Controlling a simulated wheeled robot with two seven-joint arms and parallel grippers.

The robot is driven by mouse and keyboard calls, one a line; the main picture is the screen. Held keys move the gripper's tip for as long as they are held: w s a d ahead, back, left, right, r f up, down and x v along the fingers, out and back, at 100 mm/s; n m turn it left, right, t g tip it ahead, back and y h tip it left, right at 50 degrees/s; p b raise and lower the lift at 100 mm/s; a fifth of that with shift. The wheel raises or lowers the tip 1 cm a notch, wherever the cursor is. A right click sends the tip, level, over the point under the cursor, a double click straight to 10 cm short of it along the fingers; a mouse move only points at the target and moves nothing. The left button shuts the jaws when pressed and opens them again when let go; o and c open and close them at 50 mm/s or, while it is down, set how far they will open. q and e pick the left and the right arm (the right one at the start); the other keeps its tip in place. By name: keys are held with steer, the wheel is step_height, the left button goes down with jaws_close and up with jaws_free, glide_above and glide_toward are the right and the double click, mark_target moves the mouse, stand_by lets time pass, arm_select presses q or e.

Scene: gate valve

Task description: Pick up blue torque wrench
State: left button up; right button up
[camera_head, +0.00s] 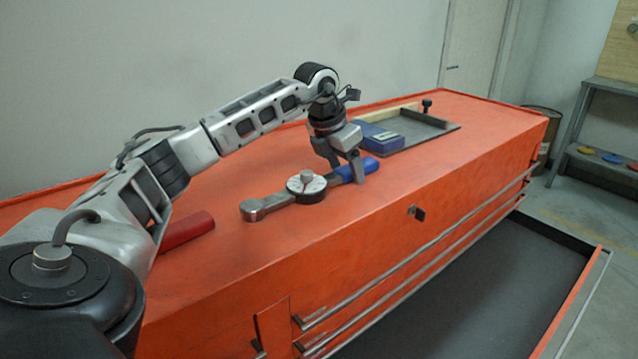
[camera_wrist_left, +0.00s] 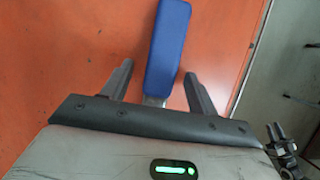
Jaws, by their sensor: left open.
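The blue torque wrench (camera_head: 307,187) lies on the orange cabinet top (camera_head: 230,260), with a round white dial in its middle, a metal head at left and a blue handle at right. My left gripper (camera_head: 347,173) is open at the blue handle, pointing down, with its fingers around the handle's near part. In the left wrist view the blue handle (camera_wrist_left: 167,50) runs between the two open fingers (camera_wrist_left: 158,85), with a visible gap on each side. The dial and head are hidden there.
A dark tray (camera_head: 440,126) with a blue box (camera_head: 378,138) stands behind the gripper. A red object (camera_head: 186,230) lies at left, partly behind my arm. An open drawer (camera_head: 480,290) juts out from the cabinet front. A grey shelf stands at far right.

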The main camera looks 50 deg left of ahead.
arm_select(q)
steer(key=shift+c, duration=0.3)
jaws_close()
steer(key=shift+r, duration=0.1)
steer(key=shift+r, duration=0.1)
